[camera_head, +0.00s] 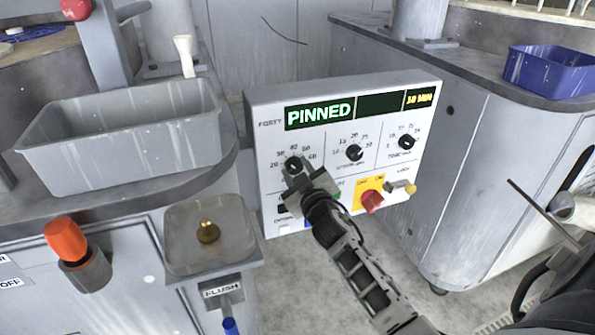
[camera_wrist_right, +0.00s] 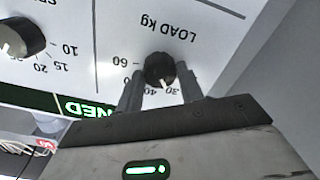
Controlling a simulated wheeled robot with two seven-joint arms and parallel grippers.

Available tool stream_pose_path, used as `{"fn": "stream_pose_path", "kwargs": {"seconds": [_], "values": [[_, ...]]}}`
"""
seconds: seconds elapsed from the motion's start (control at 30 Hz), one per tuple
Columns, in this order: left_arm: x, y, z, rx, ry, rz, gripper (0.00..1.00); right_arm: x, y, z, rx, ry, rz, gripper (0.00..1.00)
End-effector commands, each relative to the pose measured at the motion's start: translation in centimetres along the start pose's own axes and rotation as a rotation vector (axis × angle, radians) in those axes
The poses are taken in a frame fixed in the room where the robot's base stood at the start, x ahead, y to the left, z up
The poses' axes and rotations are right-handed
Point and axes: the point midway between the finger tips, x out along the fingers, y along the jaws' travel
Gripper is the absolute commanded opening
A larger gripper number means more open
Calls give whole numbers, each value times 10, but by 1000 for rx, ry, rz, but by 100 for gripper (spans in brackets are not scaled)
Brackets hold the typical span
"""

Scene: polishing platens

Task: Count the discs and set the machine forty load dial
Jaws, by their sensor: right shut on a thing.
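The machine forty control panel (camera_head: 350,185) stands upright in the middle of the head view. Its display (camera_head: 320,112) reads PINNED in green. The load dial (camera_head: 293,162) is a black knob at the panel's left, with a scale from 20 to 60. My right gripper (camera_head: 296,174) is shut on it. In the right wrist view the load dial (camera_wrist_right: 159,69) appears upside down between the fingers, under the label LOAD kg. Its white pointer faces the 30 to 40 stretch; the exact mark is unclear. I cannot make out separate discs to count. My left gripper is not in view.
Two more dials (camera_head: 354,152) (camera_head: 407,142) and a red switch (camera_head: 371,201) on a yellow plate sit close to my right gripper. A grey tray (camera_head: 120,140) and an orange-topped knob (camera_head: 65,240) are at left; a blue bin (camera_head: 548,74) is at right.

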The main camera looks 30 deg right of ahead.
Motion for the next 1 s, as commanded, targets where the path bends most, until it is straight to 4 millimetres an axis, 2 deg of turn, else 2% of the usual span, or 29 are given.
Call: {"fn": "stream_pose_path", "kwargs": {"seconds": [0.07, 0.1, 0.13, 0.17, 0.43, 0.57, 0.67, 1.0], "values": [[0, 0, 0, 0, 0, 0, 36, 0, -1, 1, 1, -2, -1, 15], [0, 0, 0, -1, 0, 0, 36, 0, -1, 1, 1, -2, -1, 48], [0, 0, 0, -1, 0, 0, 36, 0, -1, 1, 1, -2, -1, 57], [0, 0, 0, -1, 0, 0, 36, 0, -1, 1, 1, -2, -1, 59], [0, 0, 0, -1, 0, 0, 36, -1, 0, 0, 2, -1, -1, 59], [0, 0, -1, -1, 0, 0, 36, -10, -1, 1, 2, -2, -2, 59], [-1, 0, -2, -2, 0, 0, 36, -26, 0, 1, 3, -3, -1, 59], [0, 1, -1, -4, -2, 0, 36, -109, -1, 2, 4, -6, -1, 59]]}}
